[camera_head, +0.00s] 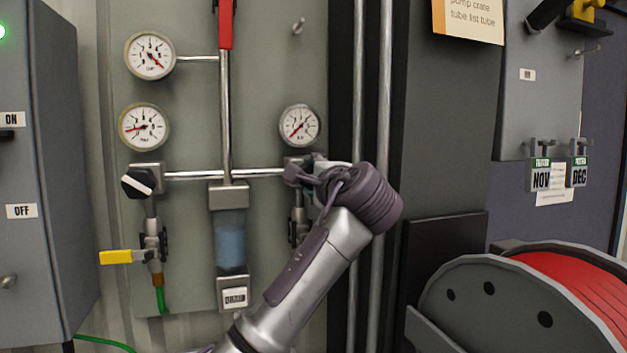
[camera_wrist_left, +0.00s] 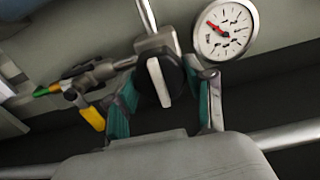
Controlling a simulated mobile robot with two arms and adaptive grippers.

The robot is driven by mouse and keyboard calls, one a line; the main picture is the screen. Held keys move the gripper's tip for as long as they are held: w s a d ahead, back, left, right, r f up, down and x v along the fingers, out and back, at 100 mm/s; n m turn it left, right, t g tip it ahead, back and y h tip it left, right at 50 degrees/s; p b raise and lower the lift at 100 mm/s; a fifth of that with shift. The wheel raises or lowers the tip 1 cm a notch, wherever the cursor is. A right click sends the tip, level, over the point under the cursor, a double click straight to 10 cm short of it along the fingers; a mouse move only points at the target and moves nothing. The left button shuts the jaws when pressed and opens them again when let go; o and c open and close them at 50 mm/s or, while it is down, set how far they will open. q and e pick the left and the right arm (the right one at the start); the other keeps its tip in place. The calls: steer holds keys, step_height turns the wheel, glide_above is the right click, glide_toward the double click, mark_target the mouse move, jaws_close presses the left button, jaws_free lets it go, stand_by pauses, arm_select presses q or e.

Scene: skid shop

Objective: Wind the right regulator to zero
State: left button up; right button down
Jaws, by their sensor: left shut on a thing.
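The right regulator's black knob with a white bar (camera_wrist_left: 160,82) is between the fingers of my left gripper (camera_wrist_left: 159,84) in the left wrist view. The fingers are shut on the knob. In the head view my wrist covers most of this regulator and my left gripper (camera_head: 308,172) reaches it at the right end of the horizontal pipe. The right gauge (camera_head: 299,125) sits above it, its red needle pointing to the lower left. The same kind of dial (camera_wrist_left: 225,30) shows in the left wrist view. Its numbers are too small to read. My right gripper is not in view.
The left regulator knob (camera_head: 138,183) has a gauge (camera_head: 144,127) above it and a yellow valve handle (camera_head: 116,257) below. A red hose reel (camera_head: 530,300) is at the lower right. A grey cabinet (camera_head: 45,200) is at left.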

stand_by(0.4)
arm_select(q)
steer(key=o, duration=1.2)
steer(key=v, duration=1.2)
